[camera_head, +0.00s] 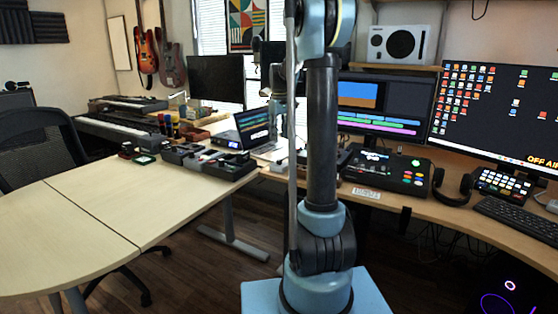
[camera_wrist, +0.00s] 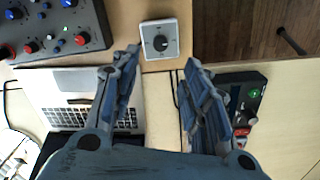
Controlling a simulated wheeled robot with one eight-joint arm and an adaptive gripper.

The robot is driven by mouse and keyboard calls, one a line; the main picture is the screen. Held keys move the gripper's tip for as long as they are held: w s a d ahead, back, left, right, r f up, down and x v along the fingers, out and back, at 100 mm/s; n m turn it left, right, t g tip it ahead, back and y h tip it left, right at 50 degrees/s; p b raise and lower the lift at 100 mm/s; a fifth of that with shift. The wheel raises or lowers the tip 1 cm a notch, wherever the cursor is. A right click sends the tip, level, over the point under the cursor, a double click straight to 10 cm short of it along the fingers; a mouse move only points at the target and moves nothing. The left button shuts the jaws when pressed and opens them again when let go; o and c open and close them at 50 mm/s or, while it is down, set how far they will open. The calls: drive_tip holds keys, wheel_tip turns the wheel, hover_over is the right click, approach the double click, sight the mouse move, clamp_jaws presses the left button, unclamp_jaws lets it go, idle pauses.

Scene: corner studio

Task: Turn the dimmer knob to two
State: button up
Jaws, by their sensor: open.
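The dimmer (camera_wrist: 174,31) is a small square box with a pale frame and a grey face, lying on the wooden desk in the wrist view. Its round black knob (camera_wrist: 160,43) sits in the middle of the face. The scale marks are too small to read, so the setting cannot be told. My gripper (camera_wrist: 163,57) is open and empty. Its two blue-grey fingers reach toward the dimmer, one tip at the box's lower left and the other to its lower right. The knob lies just beyond the gap between the tips. In the head view I cannot make out the dimmer.
A dark device (camera_wrist: 240,100) with a green button is at right. The desk edge and dark floor (camera_wrist: 240,30) are upper right.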

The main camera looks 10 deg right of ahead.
sight(279, 160)
wheel_tip(279, 160, down, 11)
drive_tip(key=shift+f, duration=0.2)
idle(0.3)
clamp_jaws()
